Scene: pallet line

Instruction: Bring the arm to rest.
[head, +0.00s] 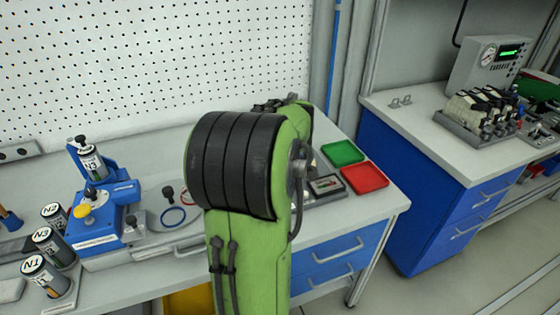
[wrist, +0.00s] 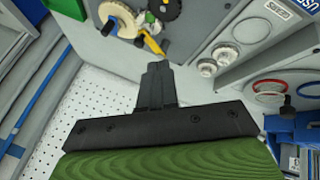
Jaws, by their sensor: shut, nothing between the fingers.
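My green arm with its black ribbed joint stands raised in the middle of the head view, in front of the workbench (head: 375,215). My gripper (wrist: 158,75) shows in the wrist view as black fingers held together, with nothing between them. The fingertips touch nothing that I can make out. In the head view the fingers are hidden behind the arm.
A blue fixture (head: 95,222) holding a canister (head: 92,163) stands left of my arm, with several labelled canisters farther left. A green tray (head: 343,153) and a red tray (head: 365,178) lie to the right. A second bench (head: 430,135) bears a gauge unit (head: 490,62).

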